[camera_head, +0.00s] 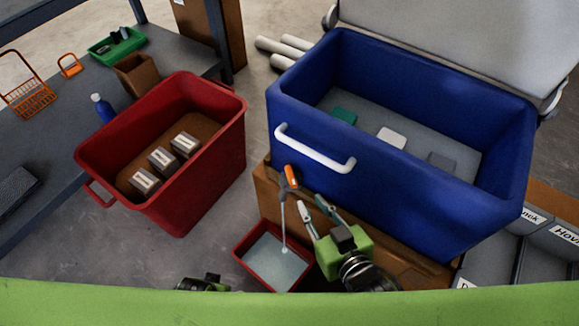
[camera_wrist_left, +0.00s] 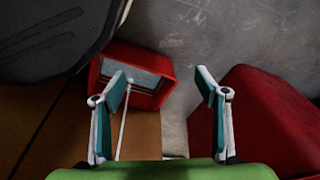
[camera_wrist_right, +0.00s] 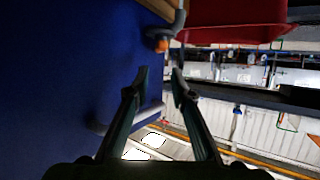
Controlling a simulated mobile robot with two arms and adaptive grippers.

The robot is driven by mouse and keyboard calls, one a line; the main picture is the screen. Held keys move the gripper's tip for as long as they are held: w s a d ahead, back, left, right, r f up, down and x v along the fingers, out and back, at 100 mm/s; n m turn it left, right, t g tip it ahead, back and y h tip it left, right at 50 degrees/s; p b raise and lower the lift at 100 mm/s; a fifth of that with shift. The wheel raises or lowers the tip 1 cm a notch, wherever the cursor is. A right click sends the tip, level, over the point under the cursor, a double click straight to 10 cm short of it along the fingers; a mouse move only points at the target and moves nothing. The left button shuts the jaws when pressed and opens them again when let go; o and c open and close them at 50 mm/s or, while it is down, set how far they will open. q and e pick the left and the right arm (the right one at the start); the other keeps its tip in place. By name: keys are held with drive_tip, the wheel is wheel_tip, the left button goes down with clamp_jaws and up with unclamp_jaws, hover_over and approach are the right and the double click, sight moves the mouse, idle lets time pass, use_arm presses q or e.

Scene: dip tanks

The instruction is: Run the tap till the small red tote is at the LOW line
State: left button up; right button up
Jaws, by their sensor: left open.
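The small red tote (camera_head: 241,256) sits on the floor below the blue tub, with pale liquid (camera_head: 270,263) inside. The tap (camera_head: 291,177) has an orange handle, and a thin pale stream (camera_head: 284,222) falls from it into the tote. No LOW line can be made out. My right gripper (camera_head: 311,204) is open and empty, just below and right of the tap; the right wrist view shows a gap between its fingertips (camera_wrist_right: 160,70) and the orange handle (camera_wrist_right: 162,45) beyond. My left gripper (camera_wrist_left: 160,78) is open and empty; the tote (camera_wrist_left: 160,94) shows beyond its fingers.
The blue tub (camera_head: 350,195) with a white handle (camera_head: 315,150) stands over a brown stand (camera_head: 268,190). A large red tote (camera_head: 200,195) holding grey blocks stands at left. A grey bench (camera_head: 55,115) runs along the left. Bare floor lies between the red totes.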

sight(292, 177)
drive_tip(key=b+x, duration=0.2)
drive_tip(key=x, duration=0.9)
use_arm(q)
wheel_tip(292, 177, up, 9)
drive_tip(key=w, duration=0.2)
drive_tip(key=shift+w+d+f+t, duration=0.15)
drive_tip(key=shift+w+t, duration=0.1)
drive_tip(key=shift+t, duration=0.05)
use_arm(e)
drive_tip(key=shift+x, duration=0.9)
